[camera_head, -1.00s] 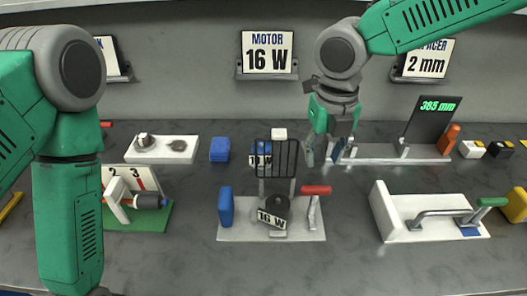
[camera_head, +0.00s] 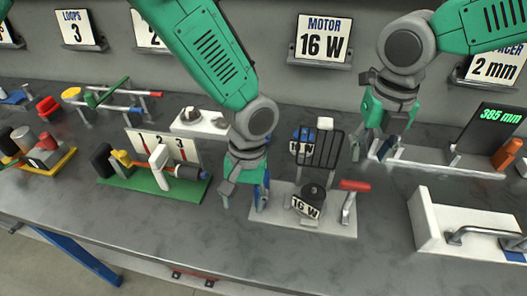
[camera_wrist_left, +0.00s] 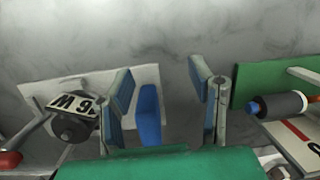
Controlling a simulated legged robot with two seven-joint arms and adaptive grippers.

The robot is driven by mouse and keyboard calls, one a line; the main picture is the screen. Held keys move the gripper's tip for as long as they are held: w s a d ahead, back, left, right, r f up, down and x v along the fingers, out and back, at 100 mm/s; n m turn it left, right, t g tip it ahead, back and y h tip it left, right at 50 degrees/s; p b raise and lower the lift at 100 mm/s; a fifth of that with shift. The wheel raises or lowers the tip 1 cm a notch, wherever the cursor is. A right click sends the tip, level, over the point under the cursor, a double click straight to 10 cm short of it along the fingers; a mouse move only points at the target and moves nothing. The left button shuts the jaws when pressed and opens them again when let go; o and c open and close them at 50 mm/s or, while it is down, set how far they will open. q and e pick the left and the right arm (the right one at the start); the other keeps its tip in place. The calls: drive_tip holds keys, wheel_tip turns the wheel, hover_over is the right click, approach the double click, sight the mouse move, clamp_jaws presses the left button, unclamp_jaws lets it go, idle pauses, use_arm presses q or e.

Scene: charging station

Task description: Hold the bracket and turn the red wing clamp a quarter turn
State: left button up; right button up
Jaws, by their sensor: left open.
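The red-handled clamp (camera_head: 355,185) stands on a grey lever at the right of a pale plate (camera_head: 325,227). The dark round motor (camera_head: 310,192) with a tilted "16 W" label sits mid-plate. A blue upright block, which may be the bracket, is mostly hidden by my left gripper (camera_head: 243,201) in the head view. In the left wrist view the block (camera_wrist_left: 149,117) shows between my open left fingers, nearer the left finger; contact is not clear. The clamp's red end (camera_wrist_left: 9,159) is at lower left there. My right gripper (camera_head: 373,148) hangs open behind and right of the clamp.
A black wire rack (camera_head: 320,148) stands behind the motor. A green board (camera_head: 150,188) with a grey-black roller is left of my left gripper. A white tray (camera_head: 425,225) with a metal handle is at right. Bare bench lies in front of the plate.

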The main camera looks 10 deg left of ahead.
use_arm(q)
drive_tip(key=w+r, duration=0.2)
drive_tip(key=w+d+r+t, duration=0.1)
drive_tip(key=w+r, duration=0.1)
drive_tip(key=w, duration=0.1)
drive_tip(key=w+d+r+m+t, duration=0.1)
drive_tip(key=w+r, duration=0.1)
drive_tip(key=w, duration=0.1)
drive_tip(key=shift+h, duration=0.3)
drive_tip(key=shift+w, duration=0.2)
wheel_tip(320, 180, down, 14)
drive_tip(key=shift+r, duration=0.2)
clamp_jaws()
